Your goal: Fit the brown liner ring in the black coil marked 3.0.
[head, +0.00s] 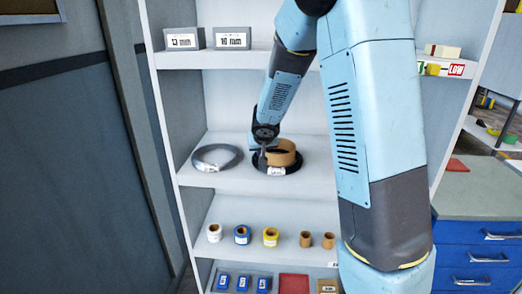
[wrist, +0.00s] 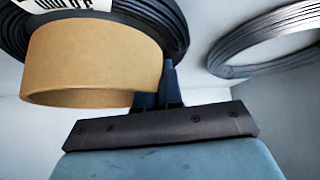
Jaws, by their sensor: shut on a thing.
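The brown liner ring (head: 283,152) is over the middle of the black coil (head: 291,167) on the middle shelf, with most of its wall showing above the coil. I cannot tell whether its lower edge is inside the coil's hole. The coil has a white label, too small to read. My gripper (head: 261,152) is shut on the ring's left wall. In the wrist view the fingers (wrist: 168,88) pinch the ring (wrist: 95,65) at its right side, with the black coil (wrist: 172,28) behind it. The fingertips are partly hidden by the ring.
A grey wire coil (head: 198,161) lies left of the black coil on the same shelf (head: 240,182); it also shows in the wrist view (wrist: 225,58). Small rolls (head: 242,234) stand on the shelf below. Two grey boxes (head: 232,39) stand on the shelf above.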

